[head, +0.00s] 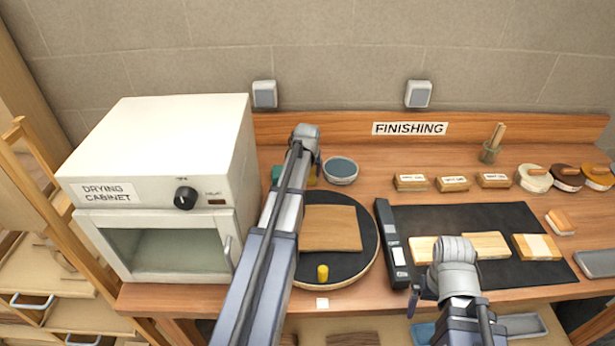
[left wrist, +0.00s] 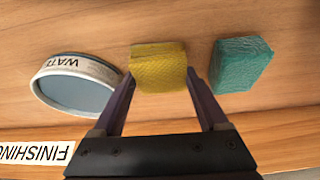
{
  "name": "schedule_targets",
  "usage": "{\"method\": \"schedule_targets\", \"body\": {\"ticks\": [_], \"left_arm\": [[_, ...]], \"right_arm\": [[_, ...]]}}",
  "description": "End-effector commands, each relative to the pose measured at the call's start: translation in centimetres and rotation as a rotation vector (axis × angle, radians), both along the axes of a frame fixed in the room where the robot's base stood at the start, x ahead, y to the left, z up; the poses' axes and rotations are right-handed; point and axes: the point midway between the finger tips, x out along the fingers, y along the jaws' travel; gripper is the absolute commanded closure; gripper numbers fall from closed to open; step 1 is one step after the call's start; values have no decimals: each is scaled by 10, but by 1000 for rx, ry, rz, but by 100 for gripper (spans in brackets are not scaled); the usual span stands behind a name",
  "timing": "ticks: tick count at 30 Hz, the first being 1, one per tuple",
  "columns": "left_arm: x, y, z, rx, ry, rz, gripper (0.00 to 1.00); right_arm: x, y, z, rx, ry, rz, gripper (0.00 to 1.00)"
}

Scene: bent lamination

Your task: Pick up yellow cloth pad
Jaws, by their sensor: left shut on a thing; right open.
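The yellow cloth pad (left wrist: 158,68) sits between the two fingers of my left gripper (left wrist: 160,85) in the left wrist view. The gripper is shut on it, with a fingertip at each side. The pad appears to be at the bench surface; I cannot tell whether it is lifted. In the head view only a sliver of the yellow pad (head: 312,176) shows beside my left arm, which hides the rest. My right gripper (head: 428,295) is open and empty near the front edge of the dark mat.
A teal block (left wrist: 240,65) stands close right of the pad and a water bowl (left wrist: 78,84) close left in the left wrist view. In the head view, a turntable (head: 345,283) bears a brown board and a yellow peg. The drying cabinet (head: 165,190) stands at left.

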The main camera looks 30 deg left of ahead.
Motion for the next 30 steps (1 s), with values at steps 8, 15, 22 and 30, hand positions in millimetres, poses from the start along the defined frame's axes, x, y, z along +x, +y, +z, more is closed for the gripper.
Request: {"method": "schedule_targets", "body": {"ticks": [8, 15, 22, 30], "left_arm": [[0, 0, 0, 0, 0, 0, 76], [0, 0, 7, 0, 0, 0, 76], [0, 0, 32, 0, 0, 0, 76], [0, 0, 74, 0, 0, 0, 76]], "right_arm": [[0, 0, 0, 0, 0, 0, 0], [0, 0, 7, 0, 0, 0, 0], [0, 0, 31, 0, 0, 0, 0], [0, 0, 74, 0, 0, 1, 0]]}}
